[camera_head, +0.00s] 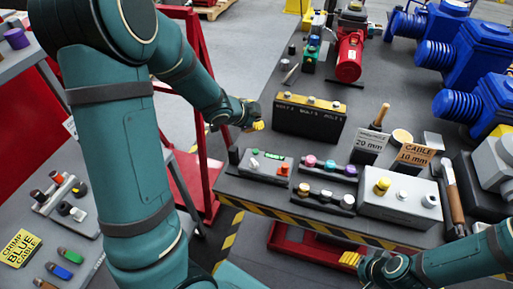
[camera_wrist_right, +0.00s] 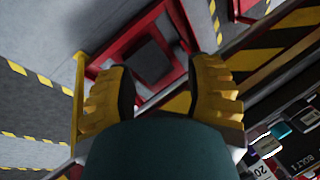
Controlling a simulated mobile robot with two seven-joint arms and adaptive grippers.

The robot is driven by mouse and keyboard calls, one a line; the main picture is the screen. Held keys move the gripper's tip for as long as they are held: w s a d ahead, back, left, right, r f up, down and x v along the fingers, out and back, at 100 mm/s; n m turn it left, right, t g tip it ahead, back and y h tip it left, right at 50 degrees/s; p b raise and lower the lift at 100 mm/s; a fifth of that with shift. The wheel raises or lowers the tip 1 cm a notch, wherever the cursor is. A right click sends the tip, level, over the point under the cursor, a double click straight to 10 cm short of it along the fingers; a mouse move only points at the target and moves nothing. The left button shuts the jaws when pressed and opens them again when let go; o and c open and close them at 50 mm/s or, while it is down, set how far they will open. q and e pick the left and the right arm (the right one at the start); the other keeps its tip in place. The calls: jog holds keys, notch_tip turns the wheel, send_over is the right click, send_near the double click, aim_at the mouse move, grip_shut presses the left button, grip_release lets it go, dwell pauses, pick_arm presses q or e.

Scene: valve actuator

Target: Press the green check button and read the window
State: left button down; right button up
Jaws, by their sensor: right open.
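A grey box (camera_head: 264,172) stands at the left front of the workbench. On its top are a small green spot, a green strip (camera_head: 275,156) and an orange-red knob (camera_head: 284,169); I cannot tell at this size which green part is the check button, nor read any window. My left gripper (camera_head: 258,125) hangs in the air behind and above the box, apart from it; its finger opening is too small to tell. My right gripper (camera_head: 350,259) is low at the bench's front edge. In the right wrist view its yellow fingers (camera_wrist_right: 160,92) are apart with nothing between them.
Two rows of coloured knobs (camera_head: 327,166) and a grey box with a yellow knob (camera_head: 395,205) stand right of the box. A black bolt box (camera_head: 309,117) is behind. The bench edge has a hazard stripe (camera_head: 300,223). A red frame (camera_head: 192,100) stands left.

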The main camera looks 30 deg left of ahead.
pick_arm(q)
jog(key=shift+f, duration=0.15)
pick_arm(e)
jog(key=shift+f, duration=0.15)
pick_arm(q)
jog(key=b, duration=0.7)
send_over(256, 152)
jog(key=w+a, duration=0.1)
jog(key=w, duration=0.1)
jog(key=f, duration=0.7)
jog(key=shift+s+f, duration=0.1)
jog(key=shift+s, duration=0.15)
jog(key=shift+f+b, duration=0.7)
jog(key=shift+b, duration=0.05)
pick_arm(e)
notch_tip(256, 152, down, 8)
jog(key=s, duration=0.1)
jog(key=shift+s+a+g, duration=0.15)
jog(key=shift+s+g, duration=0.15)
jog(key=shift+s, duration=0.1)
jog(key=shift+f, duration=0.1)
pick_arm(q)
jog(key=shift+f+b, duration=0.35)
jog(key=shift+f, duration=0.1)
pick_arm(e)
jog(key=shift+f, duration=0.35)
